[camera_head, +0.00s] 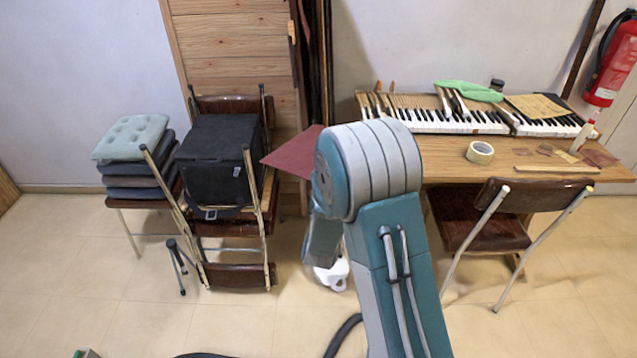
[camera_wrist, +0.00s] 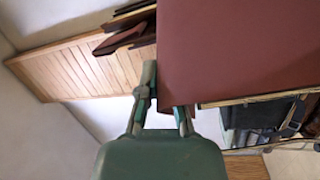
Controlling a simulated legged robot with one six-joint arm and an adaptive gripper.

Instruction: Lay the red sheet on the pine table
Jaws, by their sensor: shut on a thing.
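The red sheet (camera_head: 294,153) shows in the head view as a dark red corner sticking out to the left of my arm. In the wrist view the flat red sheet (camera_wrist: 240,48) fills the upper middle and right. My gripper (camera_wrist: 165,104) is shut on the sheet near its lower left corner and holds it in the air. In the head view my gripper is hidden behind my own arm. The light wooden table (camera_head: 455,173) stands at the right, apart from the sheet, with its front strip partly bare.
On the table lie piano keys (camera_head: 440,122), a green cloth (camera_head: 468,91), a tape roll (camera_head: 480,152) and small brown pieces (camera_head: 598,158). A brown chair (camera_head: 490,218) stands before it. Stacked chairs with a black case (camera_head: 215,155) and a cushioned stool (camera_head: 130,138) stand left.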

